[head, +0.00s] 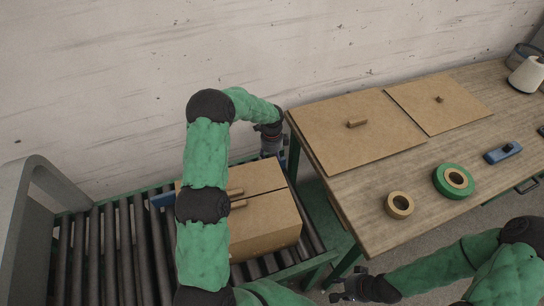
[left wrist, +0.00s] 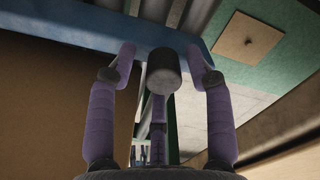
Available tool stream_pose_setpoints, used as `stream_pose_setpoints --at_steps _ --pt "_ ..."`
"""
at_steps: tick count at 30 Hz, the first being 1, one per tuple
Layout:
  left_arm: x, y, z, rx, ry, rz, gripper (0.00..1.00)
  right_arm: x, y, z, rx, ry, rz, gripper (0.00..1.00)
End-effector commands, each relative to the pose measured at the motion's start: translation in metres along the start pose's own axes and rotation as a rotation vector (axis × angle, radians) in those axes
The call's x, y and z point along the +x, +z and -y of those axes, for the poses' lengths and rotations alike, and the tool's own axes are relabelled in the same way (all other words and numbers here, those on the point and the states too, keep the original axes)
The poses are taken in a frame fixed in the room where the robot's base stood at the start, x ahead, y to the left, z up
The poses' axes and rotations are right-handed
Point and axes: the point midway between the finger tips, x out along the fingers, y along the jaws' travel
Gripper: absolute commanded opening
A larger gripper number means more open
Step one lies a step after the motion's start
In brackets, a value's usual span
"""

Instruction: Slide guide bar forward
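The guide bar is a blue bar. In the head view its left end (head: 163,199) shows beside the cardboard box, which hides its middle. In the head view my left gripper (head: 271,146) is beyond the box, near the conveyor's far right corner. My right gripper (head: 342,289) is at the bottom; its finger opening is unclear.
The cardboard box (head: 267,222) sits on the roller conveyor (head: 105,250), partly behind my left arm. The wooden table (head: 350,215) at right holds two brown boards (head: 355,140) (head: 455,95), two tape rolls (head: 399,205) (head: 454,181), a blue tool (head: 503,152) and a yarn cone (head: 526,75).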

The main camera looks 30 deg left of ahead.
Motion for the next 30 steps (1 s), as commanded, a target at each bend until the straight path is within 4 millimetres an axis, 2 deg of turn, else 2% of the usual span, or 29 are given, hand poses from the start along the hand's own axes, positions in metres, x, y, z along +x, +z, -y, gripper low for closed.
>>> stream_pose_setpoints --at_steps 11,14,24,30 --pt "-0.007 0.000 0.002 0.000 -0.006 0.001 0.54 0.000 0.000 0.000 0.000 0.000 0.000 0.40" --pt "-0.019 0.000 0.003 0.000 -0.008 0.000 0.54 0.000 0.000 0.000 0.000 0.000 0.000 0.40" --pt "-0.085 0.000 0.002 0.000 -0.007 0.001 0.54 0.000 0.000 0.000 0.000 0.000 0.000 0.40" --pt "-0.111 0.000 0.001 -0.001 -0.005 0.000 0.54 0.000 0.000 0.000 0.000 0.000 0.000 0.40"
